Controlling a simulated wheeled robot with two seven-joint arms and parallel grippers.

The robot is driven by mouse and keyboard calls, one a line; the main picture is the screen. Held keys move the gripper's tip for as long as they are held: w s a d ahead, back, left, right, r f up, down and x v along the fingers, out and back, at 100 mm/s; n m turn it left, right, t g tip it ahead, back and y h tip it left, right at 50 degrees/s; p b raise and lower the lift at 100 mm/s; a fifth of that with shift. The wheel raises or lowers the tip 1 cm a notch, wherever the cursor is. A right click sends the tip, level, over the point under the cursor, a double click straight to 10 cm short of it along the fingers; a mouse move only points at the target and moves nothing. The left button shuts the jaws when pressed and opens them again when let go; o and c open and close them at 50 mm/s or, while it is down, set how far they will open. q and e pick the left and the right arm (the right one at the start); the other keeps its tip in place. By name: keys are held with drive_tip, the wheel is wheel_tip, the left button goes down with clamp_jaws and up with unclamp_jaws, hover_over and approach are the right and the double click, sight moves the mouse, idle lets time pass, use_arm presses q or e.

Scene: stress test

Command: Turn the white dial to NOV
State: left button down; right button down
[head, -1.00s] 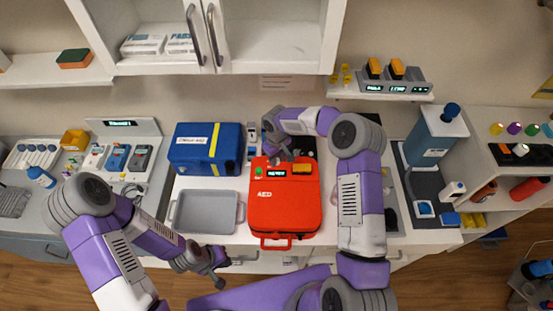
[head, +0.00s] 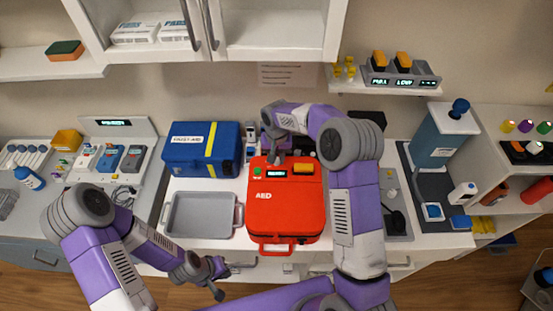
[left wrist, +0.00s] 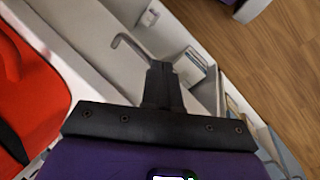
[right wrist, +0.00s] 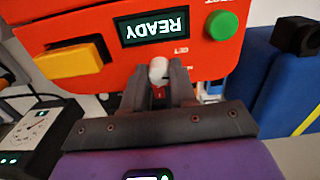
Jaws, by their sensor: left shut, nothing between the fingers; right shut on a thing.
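The red AED case (head: 286,212) stands on the counter, with a panel at its far end. In the right wrist view the panel (right wrist: 215,62) shows upside down, with a READY display (right wrist: 153,26), a green button (right wrist: 222,25) and a yellow block (right wrist: 72,60). The small white dial (right wrist: 158,68) sits between my right fingertips. My right gripper (right wrist: 165,80) is shut on it; it is over the panel in the head view (head: 276,158).
A grey tray (head: 172,236) lies left of the case, with a blue first-aid box (head: 190,150) behind it. A blue dispenser (head: 435,135) stands at the right. A shelf with yellow-topped devices (head: 400,80) and a white cabinet (head: 270,50) hang above.

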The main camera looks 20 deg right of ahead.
idle(0.3)
drive_tip(key=c, duration=0.9)
unclamp_jaws()
wheel_tip(320, 180, up, 8)
drive_tip(key=shift+f, duration=0.15)
drive_tip(key=shift+f, duration=0.1)
